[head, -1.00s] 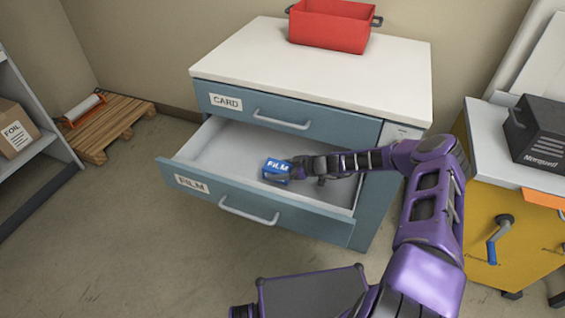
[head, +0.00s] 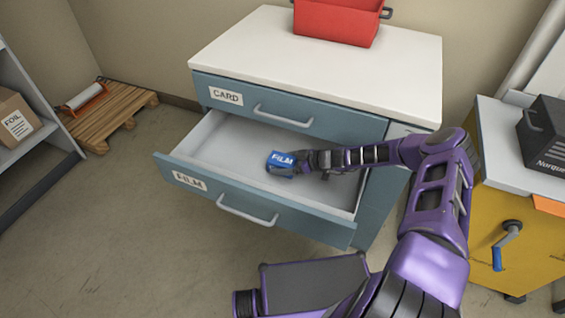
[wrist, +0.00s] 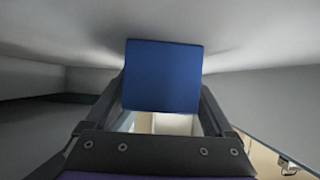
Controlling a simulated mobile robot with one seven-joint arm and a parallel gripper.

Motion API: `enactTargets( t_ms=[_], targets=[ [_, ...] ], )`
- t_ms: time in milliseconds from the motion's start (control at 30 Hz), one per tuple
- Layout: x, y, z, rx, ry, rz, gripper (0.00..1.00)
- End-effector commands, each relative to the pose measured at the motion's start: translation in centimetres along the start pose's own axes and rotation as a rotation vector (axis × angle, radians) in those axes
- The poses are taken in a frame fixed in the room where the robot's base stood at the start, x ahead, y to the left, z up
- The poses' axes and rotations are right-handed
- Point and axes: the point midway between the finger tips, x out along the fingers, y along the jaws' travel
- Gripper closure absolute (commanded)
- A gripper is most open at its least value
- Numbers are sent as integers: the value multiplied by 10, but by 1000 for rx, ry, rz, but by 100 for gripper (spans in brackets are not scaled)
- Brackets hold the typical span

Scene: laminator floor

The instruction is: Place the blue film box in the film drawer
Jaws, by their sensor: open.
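The film drawer (head: 312,227) is pulled out of the blue cabinet, with a FILM label on its front. The blue film box (head: 281,161) is inside the drawer's outline, near the middle, its white FILM lettering showing. In the wrist view its plain blue face (wrist: 162,75) fills the space ahead between the fingers. My gripper (head: 294,163) reaches into the drawer from the right and is open around the box. The fingers (wrist: 162,100) stand on both sides of it in the wrist view. The box appears to rest on the drawer floor, but its underside is hidden.
The shut CARD drawer (head: 290,112) sits just above the open one. A red bin (head: 336,22) stands on the white cabinet top (head: 310,60). A yellow cabinet (head: 500,240) with a crank is at right, a wooden pallet (head: 110,118) at left. The drawer's left part is bare.

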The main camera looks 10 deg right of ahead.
Motion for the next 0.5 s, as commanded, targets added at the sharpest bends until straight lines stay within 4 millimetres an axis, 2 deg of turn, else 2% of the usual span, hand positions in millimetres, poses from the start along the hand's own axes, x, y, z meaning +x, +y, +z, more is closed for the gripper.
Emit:
enactTargets(
  t_ms=[333, 500],
  targets=[
    [-1, 0, -2, -1, 0, 0, 0],
    [-24, 1, -2, 0, 0, 3, 0]
  ],
)
